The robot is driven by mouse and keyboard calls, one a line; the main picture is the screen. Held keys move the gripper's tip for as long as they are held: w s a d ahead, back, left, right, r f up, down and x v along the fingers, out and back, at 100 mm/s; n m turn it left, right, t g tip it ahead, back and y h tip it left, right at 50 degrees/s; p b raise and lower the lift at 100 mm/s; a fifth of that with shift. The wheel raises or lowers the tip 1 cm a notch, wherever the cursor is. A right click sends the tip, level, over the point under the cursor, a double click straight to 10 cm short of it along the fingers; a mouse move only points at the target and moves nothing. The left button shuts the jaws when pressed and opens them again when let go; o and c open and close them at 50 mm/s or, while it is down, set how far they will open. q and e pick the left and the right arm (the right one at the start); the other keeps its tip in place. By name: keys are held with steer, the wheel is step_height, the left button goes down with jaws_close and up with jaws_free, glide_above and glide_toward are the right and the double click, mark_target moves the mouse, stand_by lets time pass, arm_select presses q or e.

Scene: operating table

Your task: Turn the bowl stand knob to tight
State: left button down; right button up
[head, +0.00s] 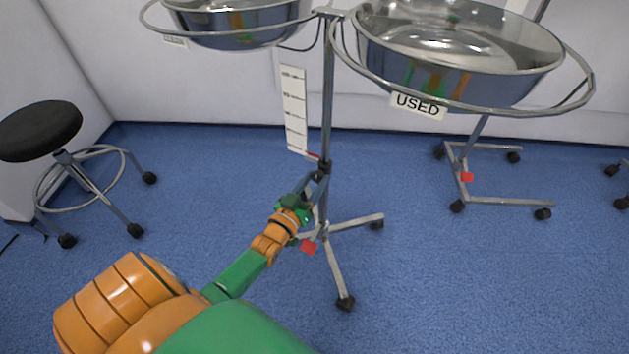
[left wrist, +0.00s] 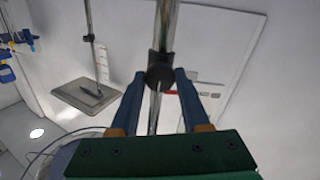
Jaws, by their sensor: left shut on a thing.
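The bowl stand has a metal pole (head: 327,95) that carries two steel bowls, the right one (head: 450,75) in a ring labelled USED. The dark knob (head: 324,166) sits on the pole below the bowls, with a small red pointer (head: 312,155) at its left. My left gripper (head: 318,176) reaches in from the lower left and is shut on the knob. In the left wrist view the round black knob (left wrist: 160,75) lies between the two blue fingertips, with the red mark (left wrist: 198,93) to its right. My right gripper is not in view.
A white card with marks (head: 293,110) hangs left of the pole. The stand's wheeled legs (head: 340,275) spread on the blue floor, with a red pedal-like piece (head: 308,247). A black stool (head: 40,130) stands at the left and another wheeled stand (head: 495,203) at the right.

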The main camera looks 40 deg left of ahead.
arm_select(q)
steer(key=shift+c, duration=1.9)
jaws_free()
steer(key=shift+s, duration=0.15)
steer(key=s+p, duration=0.2)
steer(key=s, duration=0.4)
steer(key=shift+s+d, duration=0.35)
steer(key=shift+d, duration=0.05)
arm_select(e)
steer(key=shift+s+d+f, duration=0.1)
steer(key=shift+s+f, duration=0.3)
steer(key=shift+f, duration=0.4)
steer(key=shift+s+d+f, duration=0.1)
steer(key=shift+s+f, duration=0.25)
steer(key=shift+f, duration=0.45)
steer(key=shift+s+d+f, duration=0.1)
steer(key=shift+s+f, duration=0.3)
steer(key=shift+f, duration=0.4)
